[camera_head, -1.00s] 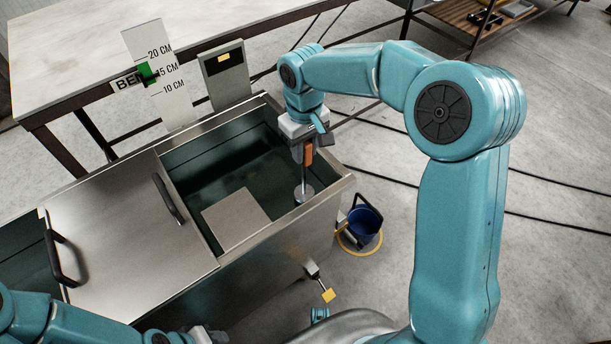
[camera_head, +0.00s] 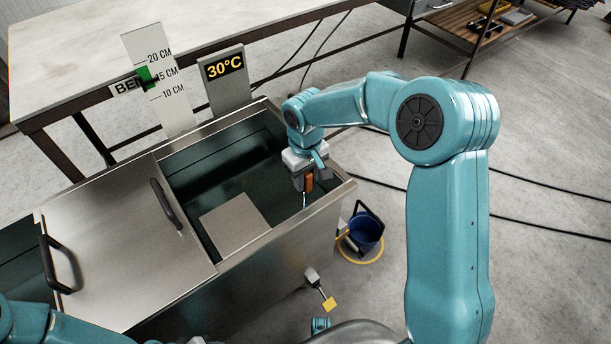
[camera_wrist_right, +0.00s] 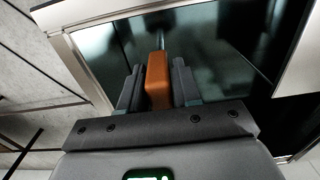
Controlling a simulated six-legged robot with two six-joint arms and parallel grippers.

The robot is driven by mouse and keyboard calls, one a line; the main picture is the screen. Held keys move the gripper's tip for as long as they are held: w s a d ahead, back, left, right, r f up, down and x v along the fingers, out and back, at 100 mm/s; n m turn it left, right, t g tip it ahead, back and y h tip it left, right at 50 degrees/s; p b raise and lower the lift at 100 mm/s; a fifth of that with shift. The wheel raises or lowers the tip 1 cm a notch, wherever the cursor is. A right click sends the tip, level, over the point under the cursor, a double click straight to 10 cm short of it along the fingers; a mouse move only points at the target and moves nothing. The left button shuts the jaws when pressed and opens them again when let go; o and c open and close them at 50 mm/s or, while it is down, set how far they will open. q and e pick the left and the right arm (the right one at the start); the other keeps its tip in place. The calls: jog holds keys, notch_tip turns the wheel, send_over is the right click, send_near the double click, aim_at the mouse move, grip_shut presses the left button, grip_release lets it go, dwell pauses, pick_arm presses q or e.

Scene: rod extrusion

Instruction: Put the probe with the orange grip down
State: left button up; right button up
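The probe's orange grip (camera_head: 309,183) is between the fingers of my right gripper (camera_head: 303,181), over the right end of the open tank (camera_head: 258,232). The probe's thin shaft points down into the tank, and its lower end is in the dark liquid and hidden. In the right wrist view the orange grip (camera_wrist_right: 158,80) sits between the two dark fingers of my right gripper (camera_wrist_right: 157,88), which are shut on it. My left arm shows only at the bottom left edge, and its fingers are out of the picture.
A display (camera_head: 224,72) behind the tank reads 30°C. A level scale (camera_head: 158,85) stands beside it. A metal lid (camera_head: 122,250) with black handles covers the tank's middle. A pale block (camera_head: 235,228) shows inside. A blue bucket (camera_head: 364,232) stands on the floor to the right.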

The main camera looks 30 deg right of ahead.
jog(key=shift+o, duration=1.1)
jog(key=shift+r, duration=0.35)
notch_tip(320, 180, up, 12)
jog(key=shift+f+p, duration=0.15)
jog(key=shift+p, duration=1)
jog(key=shift+s, duration=0.1)
